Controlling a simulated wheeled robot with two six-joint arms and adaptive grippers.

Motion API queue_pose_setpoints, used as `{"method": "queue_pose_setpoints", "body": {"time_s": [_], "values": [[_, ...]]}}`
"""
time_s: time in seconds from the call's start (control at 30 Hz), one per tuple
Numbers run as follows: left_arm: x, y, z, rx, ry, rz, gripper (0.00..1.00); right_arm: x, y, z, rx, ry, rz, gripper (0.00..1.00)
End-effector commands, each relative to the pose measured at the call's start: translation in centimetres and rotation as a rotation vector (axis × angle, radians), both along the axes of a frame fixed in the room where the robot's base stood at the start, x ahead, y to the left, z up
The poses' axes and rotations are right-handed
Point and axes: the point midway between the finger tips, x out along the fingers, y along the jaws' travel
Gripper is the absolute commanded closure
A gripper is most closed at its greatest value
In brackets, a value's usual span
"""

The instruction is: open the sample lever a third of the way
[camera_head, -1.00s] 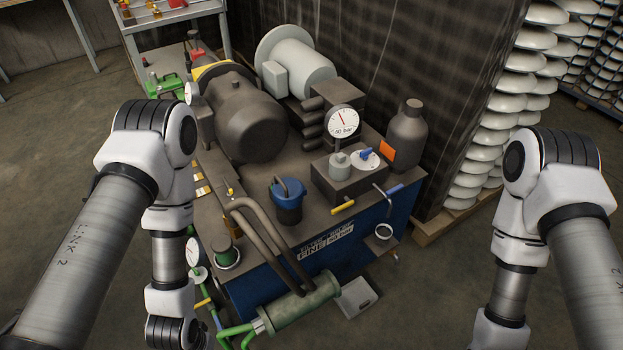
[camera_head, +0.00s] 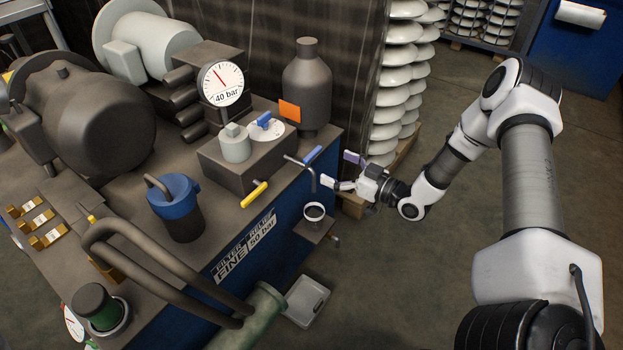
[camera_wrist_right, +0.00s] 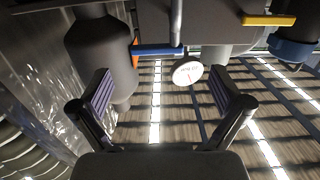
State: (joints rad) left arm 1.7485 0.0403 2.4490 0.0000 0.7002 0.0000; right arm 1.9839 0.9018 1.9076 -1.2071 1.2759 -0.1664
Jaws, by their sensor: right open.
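A blue-handled lever (camera_head: 313,155) sits on a thin grey spout at the right front corner of the machine, above a small cup (camera_head: 314,212). My right gripper (camera_head: 340,170) is open and empty, just to the right of this lever, pointing at it. In the right wrist view the blue handle (camera_wrist_right: 158,50) lies crosswise ahead of the open fingers (camera_wrist_right: 161,85), within the gap between them and apart from both. The grey spout stem (camera_wrist_right: 177,22) shows beside it. My left gripper is not in view.
A yellow lever (camera_head: 254,194) and a blue dial knob (camera_head: 264,119) are on the block nearby. A dark bottle (camera_head: 307,85) stands behind the blue lever, with an orange tag (camera_head: 290,110). White insulator stacks (camera_head: 395,90) rise behind my gripper. The floor at the right is free.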

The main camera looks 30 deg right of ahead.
Motion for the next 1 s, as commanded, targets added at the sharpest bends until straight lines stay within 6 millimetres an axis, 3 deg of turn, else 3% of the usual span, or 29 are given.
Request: {"method": "queue_pose_setpoints", "body": {"time_s": [0.17, 0.43, 0.77, 0.93, 1.0], "values": [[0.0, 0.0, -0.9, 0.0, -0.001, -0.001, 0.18, 1.7, 0.5, 0.2, -0.006, -0.026, 0.01, 0.0], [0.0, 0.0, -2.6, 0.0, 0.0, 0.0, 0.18, 6.2, 2.4, 0.1, -0.006, -0.022, 0.008, 0.0], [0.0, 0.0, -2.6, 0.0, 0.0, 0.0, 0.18, 7.1, 2.7, 0.4, -0.003, -0.02, 0.005, 0.0], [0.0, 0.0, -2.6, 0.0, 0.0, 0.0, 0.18, 7.1, 2.7, 0.3, -0.003, -0.02, 0.005, 0.6], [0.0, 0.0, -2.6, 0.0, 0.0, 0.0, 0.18, 7.1, 2.7, 0.3, -0.003, -0.02, 0.005, 0.61]]}}
